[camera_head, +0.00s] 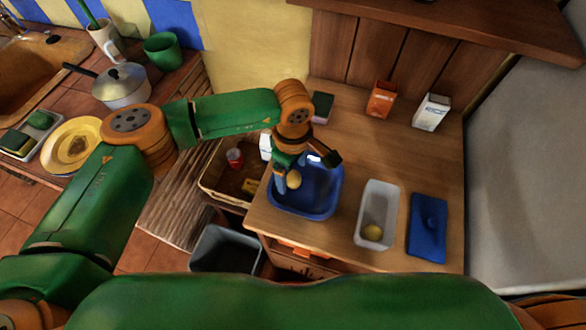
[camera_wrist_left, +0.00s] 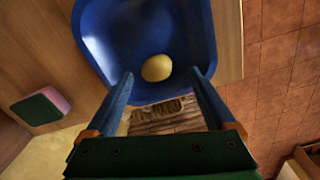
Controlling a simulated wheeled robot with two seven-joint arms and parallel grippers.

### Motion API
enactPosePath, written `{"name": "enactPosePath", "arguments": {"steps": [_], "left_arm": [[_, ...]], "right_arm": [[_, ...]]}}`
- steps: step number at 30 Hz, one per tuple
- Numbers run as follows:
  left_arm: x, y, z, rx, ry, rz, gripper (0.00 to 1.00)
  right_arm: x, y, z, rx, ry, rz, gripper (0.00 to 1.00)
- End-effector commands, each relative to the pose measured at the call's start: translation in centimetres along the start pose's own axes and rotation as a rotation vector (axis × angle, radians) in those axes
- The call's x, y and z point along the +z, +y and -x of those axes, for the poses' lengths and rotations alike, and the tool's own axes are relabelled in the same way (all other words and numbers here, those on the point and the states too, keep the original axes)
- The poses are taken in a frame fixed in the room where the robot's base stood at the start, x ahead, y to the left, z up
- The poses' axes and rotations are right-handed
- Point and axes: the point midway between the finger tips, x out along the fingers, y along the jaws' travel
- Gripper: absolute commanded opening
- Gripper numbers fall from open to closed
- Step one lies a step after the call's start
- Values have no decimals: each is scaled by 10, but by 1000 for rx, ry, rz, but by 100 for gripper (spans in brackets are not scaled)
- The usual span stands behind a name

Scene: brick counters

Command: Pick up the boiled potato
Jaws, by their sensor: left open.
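A yellow potato (camera_head: 293,179) lies in a blue basin (camera_head: 325,200) on the wooden counter. In the left wrist view the potato (camera_wrist_left: 157,67) lies near the lower wall inside the basin (camera_wrist_left: 205,30). My left gripper (camera_head: 284,172) is over the left part of the basin. In the left wrist view its fingers (camera_wrist_left: 160,76) are spread, with the potato framed between the tips. I cannot tell how far above the potato the tips are. A second yellow, potato-like item (camera_head: 373,232) lies in a white container (camera_head: 379,200). My right gripper is not in view.
A blue lid or tray (camera_head: 428,228) lies right of the white container. An orange box (camera_head: 381,99) and a white carton (camera_head: 432,112) stand behind. A sponge (camera_head: 322,105) lies near the back left. The counter between the basin and the boxes is clear.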

Motion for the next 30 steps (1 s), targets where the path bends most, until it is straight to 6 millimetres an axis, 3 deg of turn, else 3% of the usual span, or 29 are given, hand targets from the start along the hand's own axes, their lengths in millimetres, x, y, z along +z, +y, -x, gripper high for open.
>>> {"name": "enactPosePath", "arguments": {"steps": [1, 5, 11, 21, 30], "left_arm": [[2, -2, -4, -4, -2, 1, 89], [1, -1, -22, -1, -1, 1, 89], [1, 0, -25, 1, -2, 1, 89], [1, 0, -25, 1, -2, 1, 0], [1, 0, -19, 3, -3, 2, 0]], "right_arm": [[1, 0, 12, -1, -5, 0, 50], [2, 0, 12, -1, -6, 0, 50], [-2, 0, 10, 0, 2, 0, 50], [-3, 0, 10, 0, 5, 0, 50], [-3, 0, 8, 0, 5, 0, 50]]}}
